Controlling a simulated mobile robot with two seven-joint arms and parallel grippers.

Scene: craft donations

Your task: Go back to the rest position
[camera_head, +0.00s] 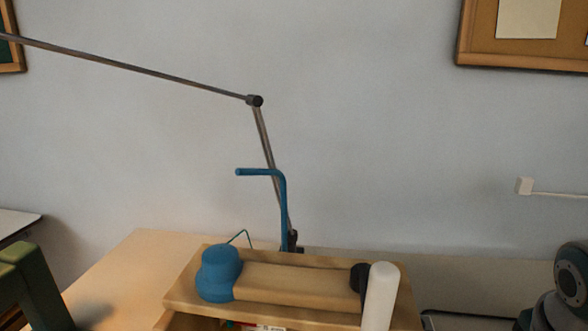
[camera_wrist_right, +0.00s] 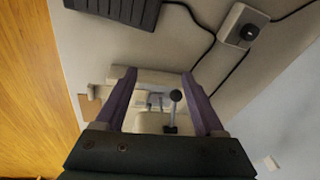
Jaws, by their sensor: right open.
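My right gripper (camera_wrist_right: 158,76) shows in the right wrist view with its two purple fingers spread apart. Nothing is held between the fingertips. Beyond and between the fingers are pale shapes and a small dark round knob (camera_wrist_right: 176,95), too small to identify. In the head view neither gripper shows. A grey jointed piece with a round dark disc (camera_head: 571,277) stands at the right edge of the head view; I cannot tell whether it is part of my arm. My left gripper is out of view.
A wooden caddy (camera_head: 188,296) on the table (camera_head: 117,262) holds a blue rounded object (camera_head: 219,272) and a white cylinder (camera_head: 380,296). A thin lamp arm (camera_head: 140,70) rises behind. The right wrist view shows a black box (camera_wrist_right: 118,8) and a grey dial box (camera_wrist_right: 241,29) with cables.

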